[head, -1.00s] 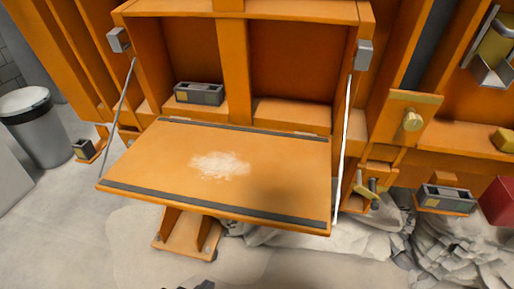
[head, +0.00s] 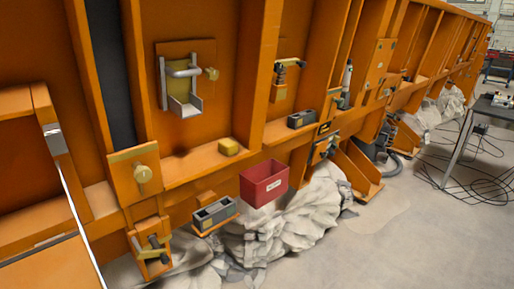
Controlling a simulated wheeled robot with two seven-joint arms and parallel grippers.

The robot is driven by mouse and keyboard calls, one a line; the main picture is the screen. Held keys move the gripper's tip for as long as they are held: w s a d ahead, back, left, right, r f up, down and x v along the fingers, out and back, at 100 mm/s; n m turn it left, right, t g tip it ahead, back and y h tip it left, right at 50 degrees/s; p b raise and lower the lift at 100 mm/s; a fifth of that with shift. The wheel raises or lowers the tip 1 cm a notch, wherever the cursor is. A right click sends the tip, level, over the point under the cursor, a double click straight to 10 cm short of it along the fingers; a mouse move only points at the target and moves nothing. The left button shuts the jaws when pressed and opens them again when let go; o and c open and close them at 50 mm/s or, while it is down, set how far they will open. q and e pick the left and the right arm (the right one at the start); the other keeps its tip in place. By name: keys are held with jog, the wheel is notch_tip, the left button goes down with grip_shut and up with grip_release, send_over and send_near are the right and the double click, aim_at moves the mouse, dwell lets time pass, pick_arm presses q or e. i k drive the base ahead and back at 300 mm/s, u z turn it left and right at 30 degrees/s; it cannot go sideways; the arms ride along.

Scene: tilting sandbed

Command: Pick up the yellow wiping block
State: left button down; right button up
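The yellow wiping block (head: 229,147) is a small yellow block. It lies on the orange ledge (head: 190,166) of the sandbed wall, left of the middle of the head view and below a metal bracket. Nothing touches it or covers it. Neither of my grippers shows in the head view now.
A red bin (head: 264,183) hangs at the front, right of and below the block. A grey box (head: 214,214) sits on a small shelf below it. A metal bracket (head: 183,90) is above. Crumpled grey sheeting (head: 285,228) lies below; open floor (head: 385,250) is at right.

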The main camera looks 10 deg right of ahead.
aim_at(227, 147)
jog(key=z, duration=1.7)
jog(key=i, duration=1.1)
jog(key=u, duration=2.5)
